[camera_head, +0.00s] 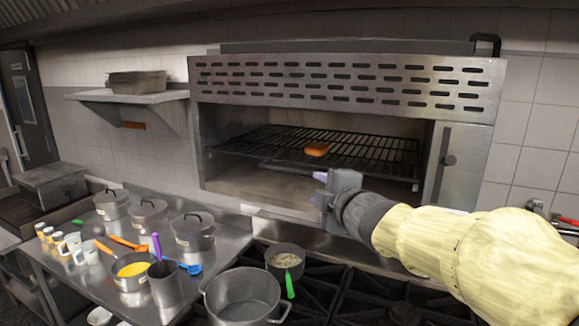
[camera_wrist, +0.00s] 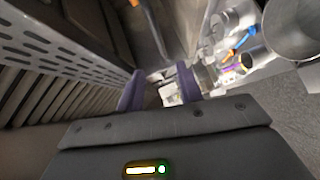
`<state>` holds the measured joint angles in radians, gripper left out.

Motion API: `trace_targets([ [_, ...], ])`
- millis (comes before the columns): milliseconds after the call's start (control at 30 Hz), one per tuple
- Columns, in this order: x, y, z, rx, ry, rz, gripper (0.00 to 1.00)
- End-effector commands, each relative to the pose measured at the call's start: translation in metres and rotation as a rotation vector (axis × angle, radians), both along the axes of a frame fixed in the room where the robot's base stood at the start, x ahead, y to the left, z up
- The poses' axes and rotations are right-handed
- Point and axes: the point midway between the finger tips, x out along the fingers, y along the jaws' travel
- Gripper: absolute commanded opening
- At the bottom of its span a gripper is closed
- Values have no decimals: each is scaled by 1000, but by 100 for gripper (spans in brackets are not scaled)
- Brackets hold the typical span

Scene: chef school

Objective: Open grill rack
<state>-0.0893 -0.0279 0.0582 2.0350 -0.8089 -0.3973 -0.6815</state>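The grill rack (camera_head: 350,146) is a dark wire grate inside the open-fronted metal grill (camera_head: 345,85). An orange-brown piece of food (camera_head: 317,149) lies on it. A bar runs along the rack's front edge. My gripper (camera_head: 320,187) is in front of the grill, near the rack's front edge, with its purple fingers pointing left. In the wrist view the two fingers (camera_wrist: 158,92) stand apart, with nothing seen held between them. Slats, likely the rack's, show at the left of the wrist view (camera_wrist: 45,98). Whether the gripper touches the rack cannot be told.
A stove with a large pot (camera_head: 243,297) and a small pot (camera_head: 285,262) is below the grill. A metal counter (camera_head: 228,240) at left holds lidded pots, cups and utensils. A wall shelf (camera_head: 130,97) is left of the grill. The space before the rack is free apart from my arm.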

Motion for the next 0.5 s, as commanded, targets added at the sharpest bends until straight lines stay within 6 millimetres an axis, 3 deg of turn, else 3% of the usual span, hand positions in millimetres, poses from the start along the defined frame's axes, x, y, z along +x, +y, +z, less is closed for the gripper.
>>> trace_targets([
  [500,7,8,2,-12,-14,17,36],
])
